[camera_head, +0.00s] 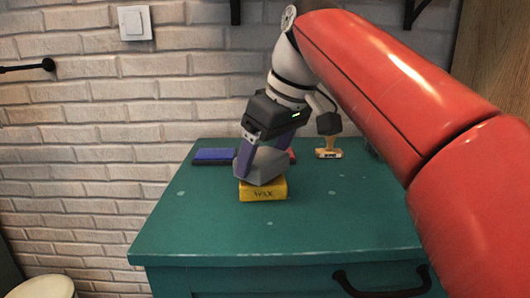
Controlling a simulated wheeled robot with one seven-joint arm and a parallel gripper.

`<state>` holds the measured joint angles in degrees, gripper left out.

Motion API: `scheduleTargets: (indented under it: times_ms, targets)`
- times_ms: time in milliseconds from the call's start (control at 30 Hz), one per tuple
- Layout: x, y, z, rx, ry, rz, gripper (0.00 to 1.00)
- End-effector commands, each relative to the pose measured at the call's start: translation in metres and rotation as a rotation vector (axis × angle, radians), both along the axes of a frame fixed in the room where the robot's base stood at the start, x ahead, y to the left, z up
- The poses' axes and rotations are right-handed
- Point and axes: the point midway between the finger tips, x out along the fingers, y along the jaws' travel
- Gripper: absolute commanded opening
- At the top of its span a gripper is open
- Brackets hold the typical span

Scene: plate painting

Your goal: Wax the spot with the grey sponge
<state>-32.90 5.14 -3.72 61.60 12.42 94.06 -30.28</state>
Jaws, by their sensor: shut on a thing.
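My gripper (264,152) is shut on the grey sponge (262,168), with its purple fingers on either side. The sponge is tilted and sits right at the top of a yellow block marked WAX (263,191), seemingly touching it. The block stands on the green cabinet top (210,225). Small pale marks show on the cabinet top, one left of the block (180,193), one right of it (332,193) and one in front (269,223). I cannot tell which of them is the spot.
A dark blue pad (214,156) lies at the back left. A red thing (292,156), mostly hidden by my gripper, is behind the sponge. A wooden-handled brush (328,148) stands at the back right. The front of the top is clear. A brick wall (75,130) rises behind.

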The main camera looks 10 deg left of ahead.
Motion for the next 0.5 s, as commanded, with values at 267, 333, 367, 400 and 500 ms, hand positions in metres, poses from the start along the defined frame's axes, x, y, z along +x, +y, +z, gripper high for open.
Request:
scheduleTargets:
  times_ms: [267,333,367,400,500]
  targets:
    - [0.0000,-0.0001,-0.0019,0.000,0.000,0.000,0.58]
    - [0.0001,-0.0001,-0.0027,0.000,0.000,0.000,0.58]
    - [-0.0001,-0.0001,-0.0031,0.000,0.000,0.000,0.58]
    - [0.0000,-0.0002,-0.0036,0.000,0.000,0.000,0.58]
    - [0.0001,-0.0001,-0.0048,0.000,0.000,0.000,0.58]
